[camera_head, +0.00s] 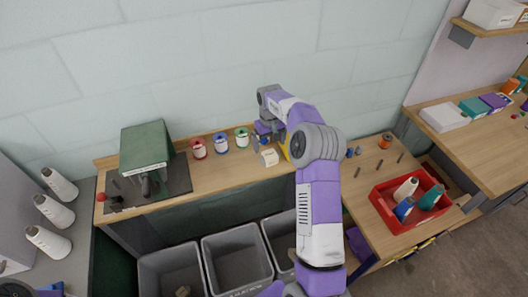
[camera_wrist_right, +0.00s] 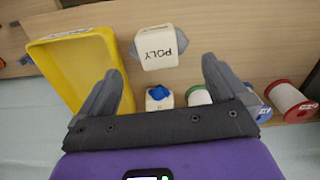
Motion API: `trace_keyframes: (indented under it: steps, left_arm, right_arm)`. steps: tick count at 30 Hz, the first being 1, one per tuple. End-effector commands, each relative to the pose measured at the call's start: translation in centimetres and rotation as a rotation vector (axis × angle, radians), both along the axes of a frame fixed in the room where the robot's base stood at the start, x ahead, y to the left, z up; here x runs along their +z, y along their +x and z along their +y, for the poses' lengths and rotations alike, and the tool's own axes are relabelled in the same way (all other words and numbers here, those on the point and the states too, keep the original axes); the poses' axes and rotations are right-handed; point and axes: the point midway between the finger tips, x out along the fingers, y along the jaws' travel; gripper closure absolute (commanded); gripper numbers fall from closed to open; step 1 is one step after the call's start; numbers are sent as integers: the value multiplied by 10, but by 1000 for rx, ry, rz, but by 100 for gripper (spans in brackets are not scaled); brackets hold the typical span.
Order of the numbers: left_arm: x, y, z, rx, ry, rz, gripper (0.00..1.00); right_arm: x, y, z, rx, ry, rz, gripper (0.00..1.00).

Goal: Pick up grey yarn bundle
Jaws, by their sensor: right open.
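The grey yarn bundle (camera_wrist_right: 182,40) wears a cream band marked POLY and lies on the wooden bench, past my fingertips in the right wrist view. Its cream band (camera_head: 270,157) shows in the head view, just in front of the gripper. My right gripper (camera_wrist_right: 162,65) is open and empty, with its two dark fingers spread and the bundle centred beyond the gap. In the head view the right gripper (camera_head: 264,133) is small and partly hidden by my arm. My left gripper is not in view.
A yellow bin (camera_wrist_right: 72,68) stands left of the bundle in the wrist view. Red (camera_head: 199,148), blue (camera_head: 220,143) and green spools (camera_head: 242,137) stand along the bench. Grey bins (camera_head: 237,258) are below its edge.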

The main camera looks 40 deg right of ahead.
Motion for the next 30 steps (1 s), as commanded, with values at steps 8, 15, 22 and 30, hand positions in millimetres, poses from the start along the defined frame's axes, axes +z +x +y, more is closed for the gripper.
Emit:
trace_keyframes:
  steps: [8,15,22,30]
  left_arm:
    - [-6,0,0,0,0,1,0]
    - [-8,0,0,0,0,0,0]
    - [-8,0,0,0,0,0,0]
    - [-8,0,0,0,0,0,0]
  right_arm:
    - [-38,-4,0,1,3,3,0]
    - [-65,-4,0,0,1,1,0]
    - [-65,-4,0,0,1,-1,0]
    - [-65,-4,0,0,1,-1,36]
